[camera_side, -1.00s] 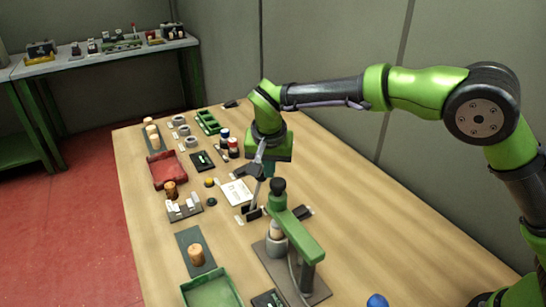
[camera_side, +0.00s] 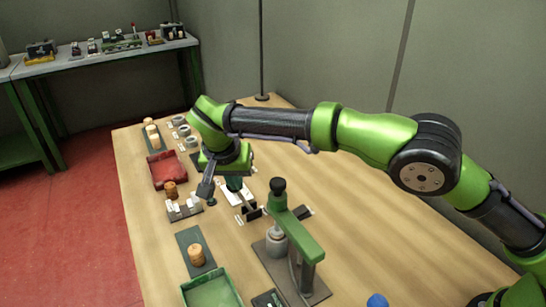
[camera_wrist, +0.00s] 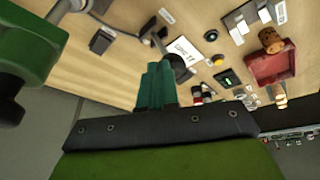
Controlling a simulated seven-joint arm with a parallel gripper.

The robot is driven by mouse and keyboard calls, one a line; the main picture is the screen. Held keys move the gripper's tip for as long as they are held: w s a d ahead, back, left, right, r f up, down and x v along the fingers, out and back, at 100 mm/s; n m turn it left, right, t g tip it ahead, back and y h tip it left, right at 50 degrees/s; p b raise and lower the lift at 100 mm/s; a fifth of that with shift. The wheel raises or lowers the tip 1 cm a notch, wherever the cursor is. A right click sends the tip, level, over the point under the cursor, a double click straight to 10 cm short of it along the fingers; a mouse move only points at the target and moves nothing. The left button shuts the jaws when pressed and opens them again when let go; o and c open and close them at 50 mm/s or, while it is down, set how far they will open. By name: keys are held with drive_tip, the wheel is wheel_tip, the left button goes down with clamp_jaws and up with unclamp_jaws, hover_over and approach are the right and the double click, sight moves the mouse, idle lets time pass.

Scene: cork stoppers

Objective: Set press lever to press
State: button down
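The press (camera_side: 302,238) stands on a grey base plate at the front of the table, with a long green arm. A black knob (camera_side: 278,184) tops its head, with a grey cylinder (camera_side: 276,244) below. I cannot tell the lever's setting from these views. My gripper (camera_side: 236,187) is left of the knob, apart from it and above the table. In the wrist view its teal fingers (camera_wrist: 156,86) lie close together and hold nothing that I can see.
A red tray (camera_side: 168,170), a green tray (camera_side: 212,290) and a cork stopper (camera_side: 196,253) on a dark mat lie left of the press. A white card (camera_side: 238,193) lies near my gripper. The right part of the table is mostly clear.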

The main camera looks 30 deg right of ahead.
drive_tip(key=shift+r, duration=0.75)
drive_tip(key=s+a+r, duration=0.5)
drive_tip(key=r, duration=0.4)
drive_tip(key=shift+s+r, duration=0.15)
drive_tip(key=shift+r, duration=0.15)
idle(0.4)
